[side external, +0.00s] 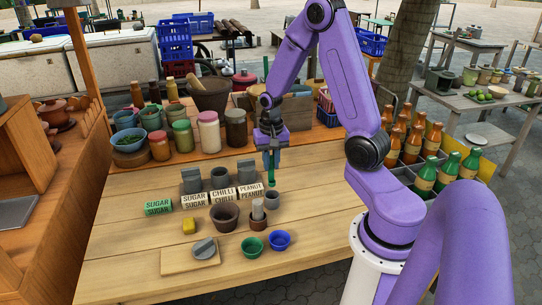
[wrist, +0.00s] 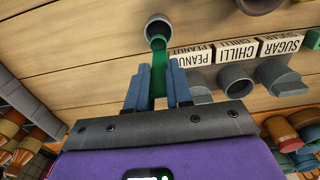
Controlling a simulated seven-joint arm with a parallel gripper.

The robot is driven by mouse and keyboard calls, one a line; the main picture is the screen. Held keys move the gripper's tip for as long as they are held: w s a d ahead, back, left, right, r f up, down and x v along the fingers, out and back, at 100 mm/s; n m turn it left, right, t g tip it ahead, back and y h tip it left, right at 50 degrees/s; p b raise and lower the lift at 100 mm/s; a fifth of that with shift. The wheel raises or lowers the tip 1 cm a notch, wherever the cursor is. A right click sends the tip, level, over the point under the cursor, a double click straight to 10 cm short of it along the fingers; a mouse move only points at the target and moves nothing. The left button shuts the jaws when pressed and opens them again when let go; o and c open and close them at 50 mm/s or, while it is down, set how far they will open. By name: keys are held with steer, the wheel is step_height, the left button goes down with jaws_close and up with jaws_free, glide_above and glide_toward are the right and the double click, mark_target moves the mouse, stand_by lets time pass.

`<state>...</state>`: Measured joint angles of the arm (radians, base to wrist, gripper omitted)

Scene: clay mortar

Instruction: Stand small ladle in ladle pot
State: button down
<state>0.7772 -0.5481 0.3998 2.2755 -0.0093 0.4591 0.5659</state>
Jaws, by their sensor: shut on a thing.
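My gripper (side external: 271,155) is shut on the green small ladle (wrist: 159,75), which points down between the blue fingers; it also shows in the wrist view (wrist: 158,72). The ladle's green lower end shows in the side view (side external: 271,183). A small grey pot (side external: 273,201), which looks like the ladle pot, stands upright on the table right below. In the wrist view the ladle's tip overlaps the mouth of this pot (wrist: 157,24). In the side view the tip appears just above the rim. The ladle's upper part is hidden by the fingers.
Labelled blocks (side external: 222,196) stand left of the pot, with grey containers behind. A brown pot (side external: 224,216), a cup holding a pale stick (side external: 257,217), a green bowl (side external: 252,247) and a blue bowl (side external: 280,240) stand in front. Table right of the pot is clear.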

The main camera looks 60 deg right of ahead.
mark_target(271, 179)
steer(key=shift+f, duration=3.25)
steer(key=c, duration=0.9)
jaws_free()
steer(key=shift+c, duration=0.2)
steer(key=shift+r, duration=0.1)
step_height(271, 179, up, 17)
steer(key=shift+s+r, duration=0.1)
steer(key=shift+r, duration=0.05)
steer(key=shift+a, duration=0.1)
